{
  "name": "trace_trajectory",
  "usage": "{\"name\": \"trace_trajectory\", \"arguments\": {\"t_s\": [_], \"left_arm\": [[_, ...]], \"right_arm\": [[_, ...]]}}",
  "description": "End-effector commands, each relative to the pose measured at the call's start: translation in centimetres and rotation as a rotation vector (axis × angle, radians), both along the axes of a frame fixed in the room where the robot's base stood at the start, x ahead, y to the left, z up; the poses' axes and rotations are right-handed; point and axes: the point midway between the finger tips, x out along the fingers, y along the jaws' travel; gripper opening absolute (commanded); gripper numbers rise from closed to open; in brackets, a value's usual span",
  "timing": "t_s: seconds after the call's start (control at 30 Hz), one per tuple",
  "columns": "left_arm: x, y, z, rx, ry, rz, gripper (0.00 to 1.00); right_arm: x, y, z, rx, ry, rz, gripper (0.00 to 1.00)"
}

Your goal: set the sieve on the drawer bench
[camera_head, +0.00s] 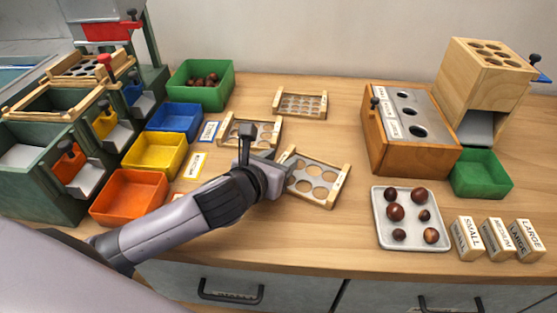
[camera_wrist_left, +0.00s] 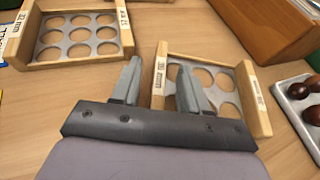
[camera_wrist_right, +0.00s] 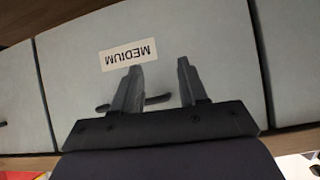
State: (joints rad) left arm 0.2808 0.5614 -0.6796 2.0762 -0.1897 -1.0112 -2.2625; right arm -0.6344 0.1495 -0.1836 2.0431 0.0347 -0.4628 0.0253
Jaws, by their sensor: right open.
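Three sieves with wooden side bars and round-holed metal plates lie on the wooden bench (camera_head: 255,232). The nearest sieve (camera_head: 330,192) has the largest holes; it also shows in the left wrist view (camera_wrist_left: 248,88). A middle sieve (camera_head: 274,133) lies to its upper left, and a small-holed sieve (camera_head: 318,99) lies farther back. My left gripper (camera_head: 285,164) is at the nearest sieve's left bar. In the left wrist view its fingers (camera_wrist_left: 158,82) are apart, one each side of that bar; contact cannot be told. My right gripper (camera_wrist_right: 155,85) is open and empty before a drawer front labelled MEDIUM (camera_wrist_right: 128,55).
Orange (camera_head: 130,212), yellow (camera_head: 158,172), blue and green bins stand left, beside a green machine. A wooden box (camera_head: 398,155), a white chestnut tray (camera_head: 381,232) and size blocks (camera_head: 495,240) stand right. Bare bench lies between the nearest sieve and the tray.

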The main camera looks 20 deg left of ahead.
Motion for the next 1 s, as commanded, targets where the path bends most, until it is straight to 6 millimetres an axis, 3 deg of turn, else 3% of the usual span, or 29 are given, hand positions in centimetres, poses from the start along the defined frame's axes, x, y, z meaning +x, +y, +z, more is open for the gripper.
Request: {"name": "trace_trajectory", "arguments": {"t_s": [0.27, 0.7, 1.0], "left_arm": [[-1.2, 0.1, 0.6, 0.001, 0.000, -0.001, 0.44], [-8.4, 1.0, 3.6, 0.000, 0.002, -0.002, 0.44], [-10.9, 1.3, 4.6, 0.000, -0.001, 0.000, 0.44]], "right_arm": [[0.0, 0.0, 0.4, 0.000, 0.000, 0.000, 0.43], [-0.1, 0.0, 2.0, 0.001, 0.002, 0.000, 0.43], [-0.1, 0.0, 2.3, 0.000, 0.003, 0.001, 0.43]]}}
